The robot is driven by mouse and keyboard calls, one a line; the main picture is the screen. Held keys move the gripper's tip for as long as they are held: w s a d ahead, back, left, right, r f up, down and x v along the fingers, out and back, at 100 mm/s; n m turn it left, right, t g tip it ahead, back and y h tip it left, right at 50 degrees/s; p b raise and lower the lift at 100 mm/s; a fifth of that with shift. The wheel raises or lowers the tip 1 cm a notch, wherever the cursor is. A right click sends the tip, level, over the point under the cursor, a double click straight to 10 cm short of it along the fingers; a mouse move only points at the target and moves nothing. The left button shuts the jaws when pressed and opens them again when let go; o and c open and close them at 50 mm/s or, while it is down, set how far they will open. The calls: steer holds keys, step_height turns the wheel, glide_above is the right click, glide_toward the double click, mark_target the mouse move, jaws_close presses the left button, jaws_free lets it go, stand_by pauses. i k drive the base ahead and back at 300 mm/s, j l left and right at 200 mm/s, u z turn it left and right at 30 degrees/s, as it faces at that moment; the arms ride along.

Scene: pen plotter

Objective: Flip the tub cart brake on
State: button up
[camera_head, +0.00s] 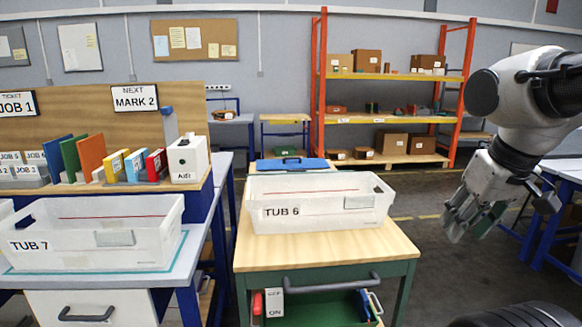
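The tub cart (338,246) stands in the middle, with a pale wooden top, green body and dark push handle (331,284) on its near side. TUB 6 (318,209), a translucent white tub, sits on top. Below the handle at the left is a small red part (258,304), seemingly the brake lever, beside a white label (274,303). The label reads ON at its bottom; its upper word is hard to read. The lever's lower end is not clear. My gripper (469,235) hangs right of the cart, apart from it, with its fingers apparently spread and empty.
A bench with TUB 7 (96,239), binders and a white box (188,158) stands close on the cart's left. An orange rack (321,110) stands behind. A blue-legged table (546,232) is at the right. Floor between cart and table is clear.

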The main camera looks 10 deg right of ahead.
mark_target(257, 300)
steer(key=k+u, duration=0.15)
steer(key=k, duration=0.5)
steer(key=i+l+u, duration=0.1)
steer(key=u, duration=0.35)
steer(key=l+u, duration=0.15)
steer(key=u, duration=0.25)
steer(key=l+u, duration=0.2)
steer(key=u, duration=0.25)
steer(key=i+l, duration=0.1)
steer(key=l, duration=1.95)
steer(key=i+l, duration=0.1)
steer(key=l, duration=4)
steer(key=i+u, duration=0.1)
steer(key=u, duration=1.5)
steer(key=i+j+z, duration=0.1)
steer(key=i+j, duration=0.2)
steer(key=i, duration=0.1)
